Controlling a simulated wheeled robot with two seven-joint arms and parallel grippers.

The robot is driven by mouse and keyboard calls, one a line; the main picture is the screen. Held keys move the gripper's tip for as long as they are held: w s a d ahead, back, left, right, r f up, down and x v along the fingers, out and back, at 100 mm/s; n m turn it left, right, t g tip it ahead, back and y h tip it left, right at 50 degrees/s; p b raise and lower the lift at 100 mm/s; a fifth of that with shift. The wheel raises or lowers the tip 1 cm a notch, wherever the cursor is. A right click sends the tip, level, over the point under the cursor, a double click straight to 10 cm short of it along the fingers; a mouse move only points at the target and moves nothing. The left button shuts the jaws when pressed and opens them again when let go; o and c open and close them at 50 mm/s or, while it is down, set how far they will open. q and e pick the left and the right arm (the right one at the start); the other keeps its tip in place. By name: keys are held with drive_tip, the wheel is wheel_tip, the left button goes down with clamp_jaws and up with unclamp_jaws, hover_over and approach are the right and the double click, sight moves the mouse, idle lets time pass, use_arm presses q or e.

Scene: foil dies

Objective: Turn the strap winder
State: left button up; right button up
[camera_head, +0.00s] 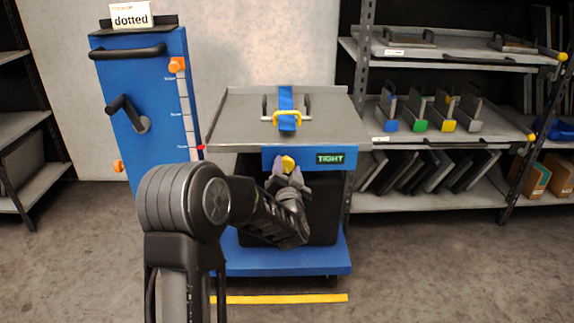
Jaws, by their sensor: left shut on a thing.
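The strap winder is on the front of a blue cart with a grey top (240,122). Its yellow knob (288,163) shows at the front panel, and my left gripper (286,172) is at it, shut on it. A blue strap (286,98) with a yellow buckle runs over the top, between two metal handles. A green-lettered sign (330,158) beside the knob reads TIGHT. My left arm hides part of the cart's front. My right gripper is not in view.
A tall blue cabinet (120,85) labelled "dotted" stands left, with black handles and a marked scale. A shelf rack (440,140) with coloured-end dividers stands right. A yellow floor line (280,298) lies in front of the cart.

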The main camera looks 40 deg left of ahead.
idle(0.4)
use_arm(q)
drive_tip(key=o, duration=1.3)
drive_tip(key=shift+o, duration=0.2)
drive_tip(key=p+v, duration=0.1)
drive_tip(key=v, duration=0.6)
drive_tip(key=shift+s+d+p, duration=0.3)
drive_tip(key=shift+p, duration=0.1)
